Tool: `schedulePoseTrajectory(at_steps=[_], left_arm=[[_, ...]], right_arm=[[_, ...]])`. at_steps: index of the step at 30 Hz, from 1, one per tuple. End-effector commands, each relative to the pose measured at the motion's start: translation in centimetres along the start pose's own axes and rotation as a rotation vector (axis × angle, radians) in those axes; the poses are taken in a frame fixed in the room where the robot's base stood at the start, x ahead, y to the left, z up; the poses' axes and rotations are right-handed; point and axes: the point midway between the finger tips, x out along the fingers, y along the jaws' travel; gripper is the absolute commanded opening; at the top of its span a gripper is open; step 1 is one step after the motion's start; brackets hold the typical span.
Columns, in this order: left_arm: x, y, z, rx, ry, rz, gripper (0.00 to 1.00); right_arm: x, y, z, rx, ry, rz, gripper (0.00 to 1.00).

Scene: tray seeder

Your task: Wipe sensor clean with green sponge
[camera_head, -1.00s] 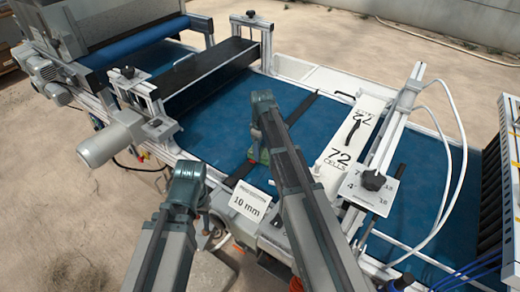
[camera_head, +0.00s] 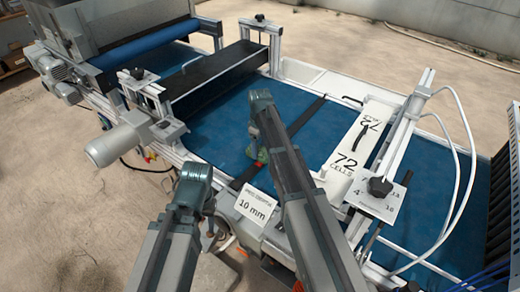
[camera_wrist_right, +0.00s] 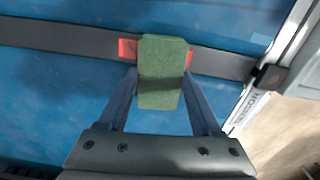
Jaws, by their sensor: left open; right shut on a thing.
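The green sponge (camera_wrist_right: 162,75) is held between the fingertips of my right gripper (camera_wrist_right: 160,95). In the right wrist view it lies over a black bar (camera_wrist_right: 70,40) that crosses the blue belt. Red patches (camera_wrist_right: 127,48) on the bar show on both sides of the sponge; the middle is hidden. I cannot tell whether the sponge presses on the bar. A label reading SENSOR (camera_wrist_right: 245,108) is on the white rail at the bar's right end. In the head view the sponge (camera_head: 262,156) shows below my right gripper. My left gripper (camera_head: 192,172) is open and empty, off the belt's near side.
A white plate marked 72 cells (camera_head: 352,143) spans the belt to the right. A 10 mm sign (camera_head: 256,206) stands at the near rail. A motor (camera_head: 120,145) and a black crossbeam (camera_head: 220,72) are to the left. Blue belt (camera_head: 220,120) lies clear between.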

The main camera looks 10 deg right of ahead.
Motion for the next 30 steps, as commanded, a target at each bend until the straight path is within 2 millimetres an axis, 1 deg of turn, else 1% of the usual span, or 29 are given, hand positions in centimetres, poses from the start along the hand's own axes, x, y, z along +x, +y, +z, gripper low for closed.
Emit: schedulePoseTrajectory(at_steps=[6,10,16,19,22,23,27,30], left_arm=[[0.2,0.0,0.0,0.0,0.0,0.0,0.5],[0.3,0.0,0.0,0.0,0.0,0.0,0.5],[0.3,0.0,0.0,0.0,0.0,0.0,0.5],[0.2,0.0,0.0,0.0,0.0,0.0,0.5],[0.2,0.0,0.0,0.0,0.0,0.0,0.5],[0.2,0.0,0.0,0.0,0.0,0.0,0.5],[0.1,0.0,0.0,0.0,0.0,0.0,0.5],[0.1,0.0,0.0,0.0,0.0,0.0,0.5]], right_arm=[[0.2,1.8,0.1,0.002,0.0,0.001,0.06],[0.3,2.5,0.2,0.002,-0.001,0.002,0.06],[0.3,2.5,0.5,0.003,-0.001,0.004,0.06],[0.2,2.5,0.9,0.004,-0.002,0.005,0.06],[0.2,2.4,1.8,0.004,-0.004,0.004,0.06],[0.2,2.3,2.1,0.004,-0.005,0.004,0.0],[0.1,2.1,3.5,0.006,-0.008,0.001,0.0],[0.1,2.0,4.2,0.004,-0.006,0.0,0.0]])
